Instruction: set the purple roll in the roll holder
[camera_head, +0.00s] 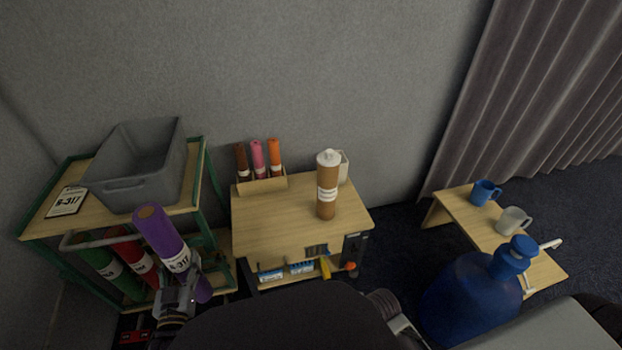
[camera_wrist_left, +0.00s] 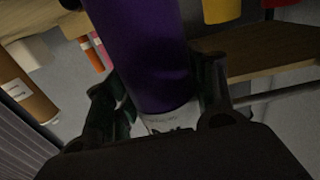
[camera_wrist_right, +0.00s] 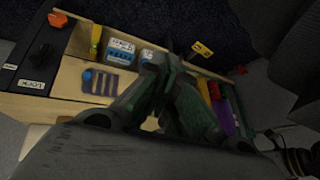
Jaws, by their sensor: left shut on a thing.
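The purple roll (camera_head: 158,232), with a white label, is tilted in front of the left shelf rack. My left gripper (camera_head: 178,285) is shut on it around the label. In the left wrist view the purple roll (camera_wrist_left: 140,50) fills the space between the fingers. A red roll (camera_head: 135,255) and a green roll (camera_head: 108,268) lean behind a grey rail (camera_head: 88,241) on the rack. I cannot tell for sure which part is the roll holder. My right gripper (camera_wrist_right: 170,60) looks shut and empty in the right wrist view.
A grey bin (camera_head: 140,165) and a B-317 card (camera_head: 67,201) are on the rack top. A wooden table (camera_head: 275,225) bears a brown bottle (camera_head: 327,185) and a box (camera_head: 262,185) of thin rolls. Mugs (camera_head: 486,192) stand on a low bench at right, near a blue jug (camera_head: 470,295).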

